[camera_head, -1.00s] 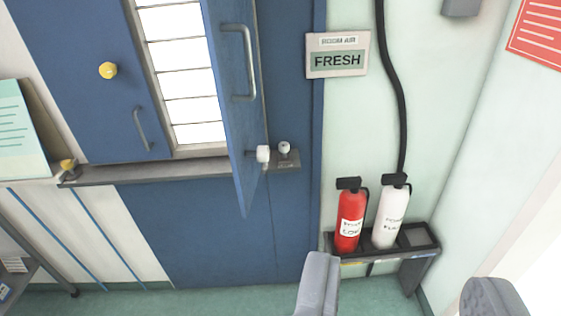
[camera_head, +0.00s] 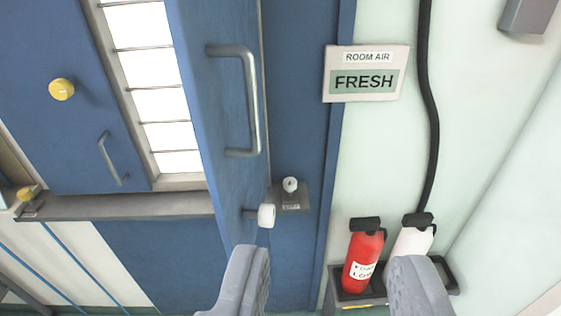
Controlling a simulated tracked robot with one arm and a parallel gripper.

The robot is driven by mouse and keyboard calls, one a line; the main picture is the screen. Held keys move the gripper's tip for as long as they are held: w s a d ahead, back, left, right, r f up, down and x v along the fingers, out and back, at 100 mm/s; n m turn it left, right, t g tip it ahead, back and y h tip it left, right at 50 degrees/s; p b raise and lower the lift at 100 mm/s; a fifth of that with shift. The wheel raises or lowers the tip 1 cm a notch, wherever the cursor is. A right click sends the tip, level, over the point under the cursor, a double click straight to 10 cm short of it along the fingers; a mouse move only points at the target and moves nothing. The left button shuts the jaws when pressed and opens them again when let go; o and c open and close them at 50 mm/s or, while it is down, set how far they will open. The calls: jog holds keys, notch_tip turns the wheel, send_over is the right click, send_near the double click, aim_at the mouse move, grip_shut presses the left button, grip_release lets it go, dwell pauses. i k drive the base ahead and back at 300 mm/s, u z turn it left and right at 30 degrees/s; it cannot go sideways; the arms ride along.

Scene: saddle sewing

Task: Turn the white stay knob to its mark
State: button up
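A white knob (camera_head: 266,215) sticks out on a short stem at the edge of the open blue shutter (camera_head: 215,120). Behind it, a smaller white knob (camera_head: 290,185) sits on a grey bracket (camera_head: 291,203) with a label too small to read. I cannot tell for sure which of the two is the stay knob, and I cannot make out a mark. My gripper (camera_head: 332,280) is open and empty, its two grey fingers wide apart at the bottom of the view. The left finger shows just below the shutter knob, apart from it as far as I can tell.
A red extinguisher (camera_head: 363,258) and a white one (camera_head: 411,241), partly hidden by my right finger, stand in a dark rack (camera_head: 450,275). A "ROOM AIR FRESH" sign (camera_head: 365,75) and a black hose (camera_head: 432,110) are on the wall. The shutter's handle (camera_head: 250,100) sticks out. A yellow knob (camera_head: 61,89) is left.

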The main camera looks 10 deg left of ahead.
aim_at(290, 183)
jog(key=z, duration=0.25)
jog(key=i, duration=1)
jog(key=z, duration=0.5)
